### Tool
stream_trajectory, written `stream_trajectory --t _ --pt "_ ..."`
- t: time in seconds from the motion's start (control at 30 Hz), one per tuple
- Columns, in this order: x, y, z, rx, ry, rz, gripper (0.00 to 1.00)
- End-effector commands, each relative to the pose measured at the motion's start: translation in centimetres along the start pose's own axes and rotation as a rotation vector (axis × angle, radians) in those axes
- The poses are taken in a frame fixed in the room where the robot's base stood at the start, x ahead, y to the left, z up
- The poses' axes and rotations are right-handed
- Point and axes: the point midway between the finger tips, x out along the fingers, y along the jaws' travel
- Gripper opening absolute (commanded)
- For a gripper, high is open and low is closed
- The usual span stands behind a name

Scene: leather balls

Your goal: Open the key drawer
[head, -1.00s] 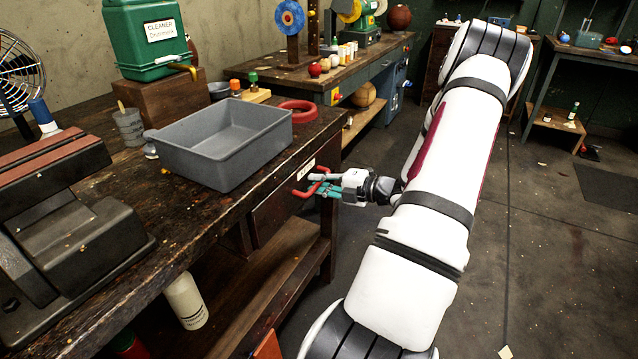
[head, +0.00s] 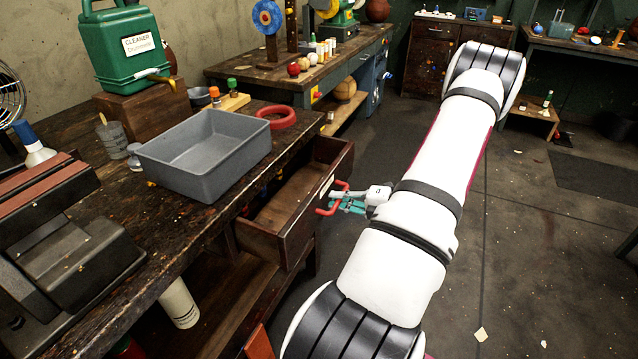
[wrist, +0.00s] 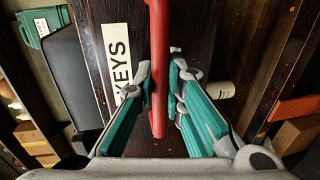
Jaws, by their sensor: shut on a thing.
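The key drawer (head: 287,208) is a dark wooden drawer under the workbench. It stands well out from the bench, and the part of its inside that shows looks empty. Its front carries a white label reading KEYS (wrist: 117,55) and a red handle (head: 326,211). My gripper (head: 346,207) is at the handle, on the outer side of the drawer front. In the wrist view the red handle (wrist: 158,70) runs between the two teal-padded fingers of my gripper (wrist: 160,95), which are shut on it.
A grey tray (head: 205,177) sits on the workbench above the drawer, beside a red ring (head: 277,124). A green cleaner canister (head: 122,47) stands behind on a wooden block. The floor (head: 530,240) right of my arm is mostly clear.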

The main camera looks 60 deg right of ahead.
Motion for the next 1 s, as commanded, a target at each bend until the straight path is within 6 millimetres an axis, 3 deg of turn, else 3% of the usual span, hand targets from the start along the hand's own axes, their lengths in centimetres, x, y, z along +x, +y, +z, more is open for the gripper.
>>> stream_trajectory --t 0.03,0.2,0.5,0.7,1.0 --pt "-1.8 -0.1 0.0 0.004 -0.003 -0.003 0.00" --pt "-6.0 -1.1 0.0 0.004 -0.003 -0.002 0.00" --pt "-11.3 -2.4 -0.1 0.003 -0.001 -0.001 0.00" --pt "-12.9 -2.8 -0.1 0.003 0.000 -0.001 0.00" --pt "-13.4 -2.9 -0.1 0.002 0.000 -0.001 0.00"
